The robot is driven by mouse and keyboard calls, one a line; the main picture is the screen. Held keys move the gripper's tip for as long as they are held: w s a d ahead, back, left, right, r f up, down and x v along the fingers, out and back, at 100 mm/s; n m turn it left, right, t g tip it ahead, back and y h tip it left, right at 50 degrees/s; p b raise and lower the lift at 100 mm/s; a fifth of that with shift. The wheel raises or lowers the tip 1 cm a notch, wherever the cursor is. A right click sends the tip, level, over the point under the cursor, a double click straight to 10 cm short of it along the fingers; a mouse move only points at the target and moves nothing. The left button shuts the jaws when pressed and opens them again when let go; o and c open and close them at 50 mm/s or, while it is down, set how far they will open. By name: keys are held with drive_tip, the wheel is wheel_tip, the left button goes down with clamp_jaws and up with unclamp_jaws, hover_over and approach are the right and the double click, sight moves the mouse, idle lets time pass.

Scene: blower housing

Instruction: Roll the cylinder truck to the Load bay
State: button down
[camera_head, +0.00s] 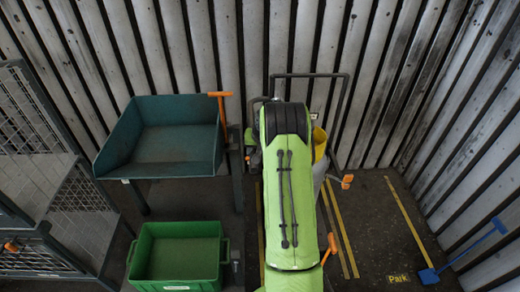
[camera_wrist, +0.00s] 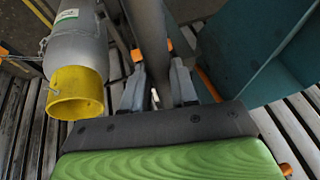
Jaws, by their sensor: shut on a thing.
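The cylinder truck (camera_head: 345,98) stands behind my green arm in the head view, its dark tubular frame rising against the wall. It carries a grey cylinder (camera_head: 319,172) with a yellow collar (camera_head: 319,143), partly hidden by my arm. In the wrist view the grey cylinder (camera_wrist: 75,42) and its yellow collar (camera_wrist: 76,93) are left of my gripper (camera_wrist: 157,68). My gripper is shut on a dark bar of the truck (camera_wrist: 150,25) between its fingers; the exact contact is partly hidden. The head view hides my gripper. I cannot make out a Load bay label.
A teal bin-topped bench (camera_head: 112,150) and a green crate (camera_head: 178,229) stand left, beside wire-mesh shelving (camera_head: 75,195). Yellow floor lines (camera_head: 341,230) run right of my arm. A "Park" label (camera_head: 398,278) and a blue shovel (camera_head: 429,275) are at right. The floor between is clear.

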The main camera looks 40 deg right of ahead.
drive_tip(key=c, duration=1.2)
unclamp_jaws()
drive_tip(key=shift+s+d, duration=0.6)
drive_tip(key=shift+d, duration=0.1)
drive_tip(key=shift+c, duration=0.2)
drive_tip(key=o, duration=0.4)
drive_tip(key=shift+s+d, duration=0.25)
drive_tip(key=shift+c, duration=0.2)
drive_tip(key=shift+w+a, duration=0.1)
drive_tip(key=shift+w, duration=0.05)
drive_tip(key=shift+a, duration=0.1)
drive_tip(key=p+v, duration=0.1)
drive_tip(key=v, duration=1.4)
drive_tip(key=shift+s+r, duration=0.25)
drive_tip(key=shift+r, duration=0.1)
drive_tip(key=shift+a, duration=0.1)
